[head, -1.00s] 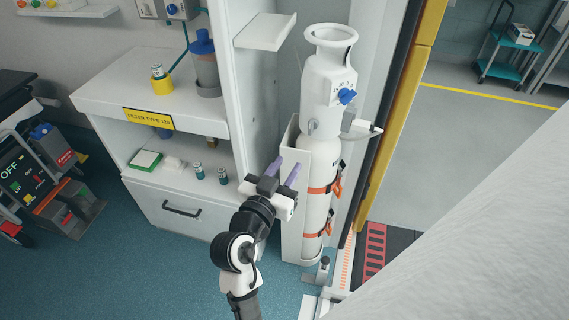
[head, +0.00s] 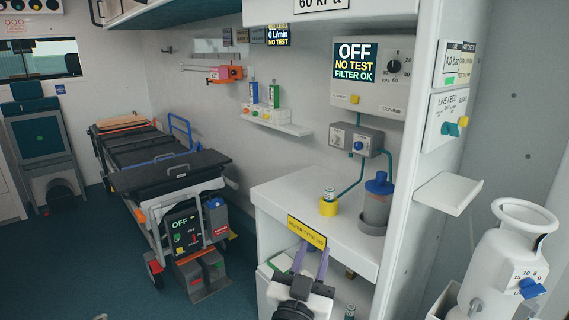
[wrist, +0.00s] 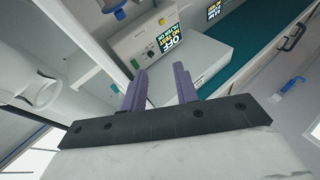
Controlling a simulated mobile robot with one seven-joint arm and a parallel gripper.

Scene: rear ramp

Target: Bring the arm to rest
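My gripper (head: 311,262) is low in the head view, in front of the white cabinet (head: 277,200) with the yellow filter label. Its two purple fingers stand apart with nothing between them. In the wrist view my gripper (wrist: 160,88) is also open and empty, with the fingers pointing up the picture. The arm below it is mostly out of the head view.
A white gas cylinder (head: 497,262) stands at the right, below a small empty shelf (head: 448,192). A jar with a blue lid (head: 377,200) and a yellow-based canister (head: 329,202) stand on the cabinet. A stretcher (head: 165,170) is at the left, with open floor before it.

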